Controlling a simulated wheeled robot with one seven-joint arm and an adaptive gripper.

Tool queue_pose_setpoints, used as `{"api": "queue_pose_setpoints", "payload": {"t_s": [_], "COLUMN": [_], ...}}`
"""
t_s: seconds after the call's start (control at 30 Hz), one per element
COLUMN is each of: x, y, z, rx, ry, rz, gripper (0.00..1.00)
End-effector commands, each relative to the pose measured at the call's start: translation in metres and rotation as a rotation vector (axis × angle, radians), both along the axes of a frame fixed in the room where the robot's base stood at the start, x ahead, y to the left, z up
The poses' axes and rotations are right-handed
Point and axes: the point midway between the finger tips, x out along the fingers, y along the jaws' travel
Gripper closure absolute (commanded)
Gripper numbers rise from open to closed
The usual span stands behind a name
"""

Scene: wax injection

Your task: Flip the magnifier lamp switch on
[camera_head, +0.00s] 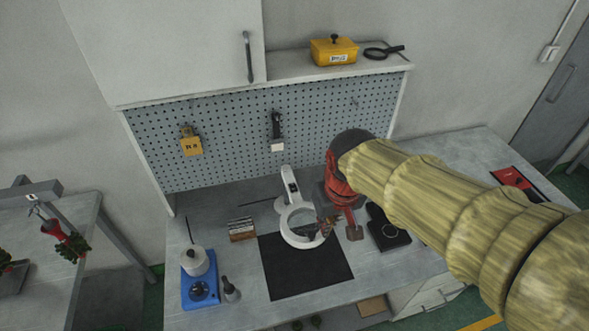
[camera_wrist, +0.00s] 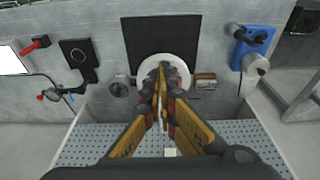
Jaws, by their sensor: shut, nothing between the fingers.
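The white magnifier lamp (camera_head: 286,227) stands on the bench, its ring over the back edge of a black mat (camera_head: 305,276). Its stem rises behind the ring and carries a dark part (camera_head: 292,187); I cannot tell whether this is the switch. My gripper (camera_head: 327,226) is at the right side of the ring in the head view, pointing down. In the wrist view my gripper (camera_wrist: 163,70) is shut and empty, in front of the white ring (camera_wrist: 143,70), hiding its middle and the stem. Contact cannot be told.
A blue-based pot unit (camera_head: 203,291) stands left, a small rack (camera_head: 242,230) behind the mat's left corner. A black device (camera_head: 387,236) sits right of the lamp. A pegboard (camera_head: 230,125) closes the back. The mat is clear in front.

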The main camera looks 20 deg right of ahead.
Motion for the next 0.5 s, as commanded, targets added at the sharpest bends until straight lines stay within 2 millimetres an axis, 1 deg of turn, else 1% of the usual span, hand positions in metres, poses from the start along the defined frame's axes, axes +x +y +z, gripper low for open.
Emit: {"api": "queue_pose_setpoints", "payload": {"t_s": [0.03, 0.17, 0.2, 0.37, 0.5], "x": [0.013, 0.047, 0.058, 0.105, 0.149], "y": [0.0, 0.0, -0.001, -0.001, -0.001], "z": [0.007, 0.009, 0.009, 0.004, -0.005], "rx": [0.0, 0.0, 0.0, 0.0, 0.0], "ry": [0.024, 0.066, 0.076, 0.115, 0.134], "rz": [0.0, -0.001, -0.002, -0.003, -0.004], "gripper": [1.0, 1.0, 1.0, 1.0, 1.0]}}
